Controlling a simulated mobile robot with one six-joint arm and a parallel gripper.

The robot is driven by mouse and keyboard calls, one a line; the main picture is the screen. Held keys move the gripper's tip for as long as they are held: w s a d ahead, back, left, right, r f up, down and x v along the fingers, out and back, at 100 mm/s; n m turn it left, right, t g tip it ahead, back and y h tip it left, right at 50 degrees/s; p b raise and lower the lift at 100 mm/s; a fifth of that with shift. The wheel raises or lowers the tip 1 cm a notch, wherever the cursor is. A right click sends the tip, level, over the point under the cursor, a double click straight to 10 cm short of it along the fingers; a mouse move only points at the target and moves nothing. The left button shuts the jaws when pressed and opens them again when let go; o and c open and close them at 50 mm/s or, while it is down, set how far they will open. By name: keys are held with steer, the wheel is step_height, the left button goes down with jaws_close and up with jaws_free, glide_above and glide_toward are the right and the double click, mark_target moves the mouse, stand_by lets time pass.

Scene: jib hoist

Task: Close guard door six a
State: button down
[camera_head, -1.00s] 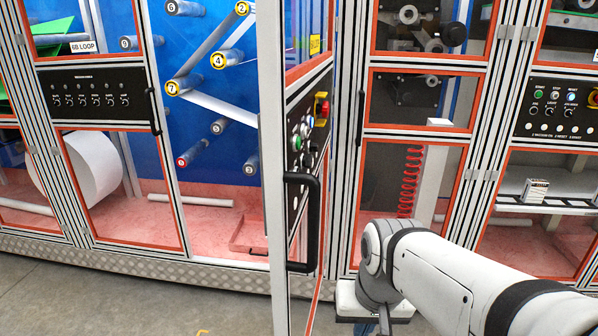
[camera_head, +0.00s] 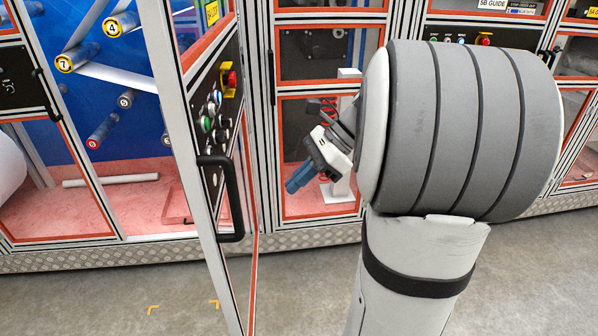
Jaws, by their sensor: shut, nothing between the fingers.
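An open guard door (camera_head: 190,150) with an aluminium frame stands swung out toward me, left of the middle. It carries a black handle (camera_head: 231,195) on its free edge and a button panel (camera_head: 214,110) on its face. Its own label cannot be read here. Behind it, the open bay shows numbered rollers on a blue back wall (camera_head: 130,60). My gripper (camera_head: 296,184), with blue fingertips, is right of the door and handle, apart from both. It is shut and empty. My arm hides much of the right side.
The machine front (camera_head: 310,150) runs across behind, with orange-edged windows and a metal kick plate (camera_head: 110,256). A closed panel (camera_head: 60,190) stands at left. The grey floor (camera_head: 120,300) in front is clear, with small yellow corner marks (camera_head: 153,310).

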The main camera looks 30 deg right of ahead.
steer(key=w+a+f+p, duration=0.1)
steer(key=a+f, duration=0.3)
steer(key=a, duration=0.4)
steer(key=shift+w+a+f, duration=0.2)
steer(key=shift+a+f, duration=0.05)
steer(key=shift+f, duration=0.1)
